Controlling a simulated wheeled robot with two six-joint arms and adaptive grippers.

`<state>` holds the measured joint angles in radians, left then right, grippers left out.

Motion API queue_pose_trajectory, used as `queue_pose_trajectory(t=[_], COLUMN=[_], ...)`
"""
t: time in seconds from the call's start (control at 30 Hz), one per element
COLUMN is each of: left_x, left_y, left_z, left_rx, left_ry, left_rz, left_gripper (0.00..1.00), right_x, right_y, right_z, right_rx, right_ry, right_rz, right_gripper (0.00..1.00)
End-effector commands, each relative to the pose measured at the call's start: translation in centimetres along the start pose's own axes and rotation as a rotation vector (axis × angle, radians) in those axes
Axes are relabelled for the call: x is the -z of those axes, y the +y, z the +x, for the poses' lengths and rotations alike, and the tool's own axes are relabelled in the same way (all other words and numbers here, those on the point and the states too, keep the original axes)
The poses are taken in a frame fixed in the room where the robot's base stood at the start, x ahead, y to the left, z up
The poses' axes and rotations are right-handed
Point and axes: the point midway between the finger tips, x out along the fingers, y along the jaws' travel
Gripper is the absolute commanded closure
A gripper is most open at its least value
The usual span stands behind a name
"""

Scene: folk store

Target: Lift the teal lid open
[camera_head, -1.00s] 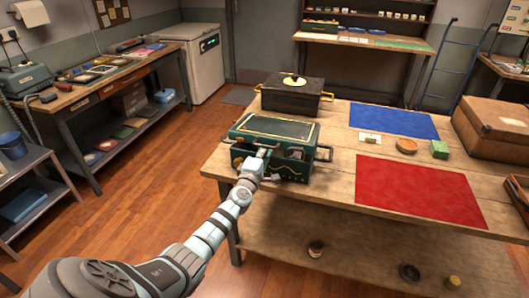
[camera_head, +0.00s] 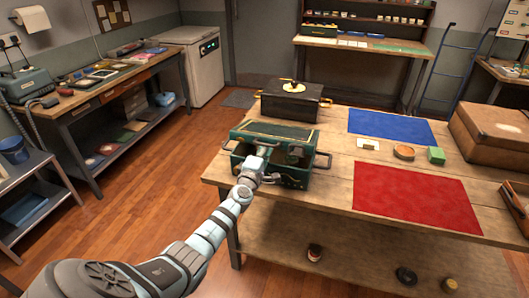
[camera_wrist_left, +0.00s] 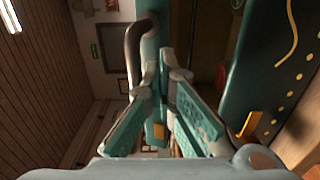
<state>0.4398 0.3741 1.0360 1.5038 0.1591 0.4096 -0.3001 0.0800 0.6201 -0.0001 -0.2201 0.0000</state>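The teal box (camera_head: 300,176) stands near the left end of the wooden table. Its teal lid (camera_head: 275,131) is tilted up at the front, and the dark interior shows beneath it. My left gripper (camera_head: 265,150) is at the front of the box, by the raised lid. In the left wrist view, the fingers of my left gripper (camera_wrist_left: 160,78) sit either side of a teal strip, beside a grey curved bar (camera_wrist_left: 133,50). I cannot tell whether they clamp anything. The gold-marked front of the box (camera_wrist_left: 290,60) is at the right. My right gripper is not in view.
A black case (camera_head: 290,103) stands behind the box. The floor left of the table is clear.

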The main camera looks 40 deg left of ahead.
Motion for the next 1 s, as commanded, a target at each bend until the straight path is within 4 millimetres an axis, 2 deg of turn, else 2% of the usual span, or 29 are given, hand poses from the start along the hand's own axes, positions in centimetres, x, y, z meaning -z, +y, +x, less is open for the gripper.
queue_pose_trajectory(t=[0.03,0.2,0.6,1.0], left_x=[0.0,0.0,0.0,0.0], left_y=[0.8,1.8,1.9,4.2], left_z=[0.1,0.4,0.5,1.4], left_rx=[-0.001,-0.001,0.000,0.000], left_ry=[0.000,0.000,0.000,0.001], left_rz=[0.000,0.000,0.001,0.001], left_gripper=[1.00,1.00,1.00,1.00], right_x=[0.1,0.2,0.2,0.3], right_y=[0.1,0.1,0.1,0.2], right_z=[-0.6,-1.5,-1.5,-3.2], right_rx=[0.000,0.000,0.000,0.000], right_ry=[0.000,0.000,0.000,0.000], right_rz=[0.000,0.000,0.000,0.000], right_gripper=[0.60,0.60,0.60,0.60])
